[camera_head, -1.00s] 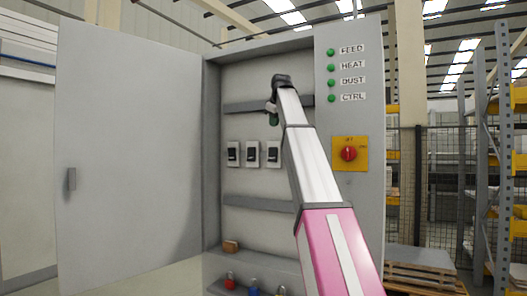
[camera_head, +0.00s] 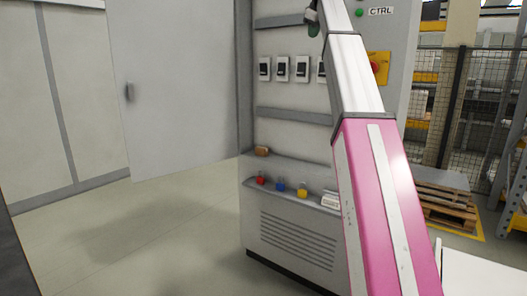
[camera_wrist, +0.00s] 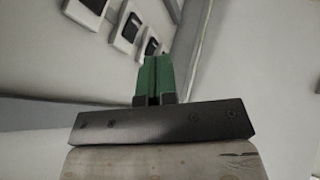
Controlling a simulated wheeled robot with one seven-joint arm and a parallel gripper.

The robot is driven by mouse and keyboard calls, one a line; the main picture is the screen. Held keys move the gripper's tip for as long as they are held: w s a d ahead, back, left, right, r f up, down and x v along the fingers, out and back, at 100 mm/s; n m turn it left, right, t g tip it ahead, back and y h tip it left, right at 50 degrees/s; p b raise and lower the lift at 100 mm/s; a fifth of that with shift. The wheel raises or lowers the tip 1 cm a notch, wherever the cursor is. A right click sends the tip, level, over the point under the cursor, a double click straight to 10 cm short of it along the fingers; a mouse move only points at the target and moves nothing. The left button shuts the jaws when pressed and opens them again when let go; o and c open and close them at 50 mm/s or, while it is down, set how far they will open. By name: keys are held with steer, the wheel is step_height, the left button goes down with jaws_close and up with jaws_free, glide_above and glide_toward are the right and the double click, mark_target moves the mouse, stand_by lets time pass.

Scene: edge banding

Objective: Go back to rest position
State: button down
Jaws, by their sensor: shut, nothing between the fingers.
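My arm (camera_head: 380,190) reaches up across the right part of the open grey cabinet. My gripper (camera_wrist: 154,80) shows in the wrist view with its green fingers together and nothing between them. In the head view only part of it (camera_head: 313,24) shows at the top edge, above the row of breaker switches (camera_head: 282,69). The arm covers part of the cabinet's right side. Some of the switches also show at the upper left of the wrist view (camera_wrist: 127,28), apart from the fingers.
The cabinet door (camera_head: 180,90) stands open to the left. A ledge holds a brown block (camera_head: 262,151), red (camera_head: 260,180), blue (camera_head: 280,186) and yellow padlocks (camera_head: 302,193) and a white item (camera_head: 331,201). Pallets (camera_head: 445,205) lie at right. Floor (camera_head: 150,235) at left is clear.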

step_height(320, 180, down, 49)
steer(key=s+m+g, duration=0.2)
steer(key=m+g, duration=0.1)
steer(key=m, duration=0.1)
steer(key=s+f+m+g, duration=0.1)
steer(key=s+f, duration=0.5)
steer(key=f, duration=0.5)
steer(key=s+f+m+g, duration=0.1)
steer(key=s+f+m, duration=0.1)
steer(key=s+f, duration=0.75)
steer(key=s+f+m+g, duration=0.2)
steer(key=s+f, duration=1.2)
steer(key=f, duration=0.4)
steer(key=shift+s+a+h, duration=0.15)
steer(key=shift+a+h, duration=0.25)
steer(key=shift+a, duration=0.05)
steer(key=shift+s, duration=0.1)
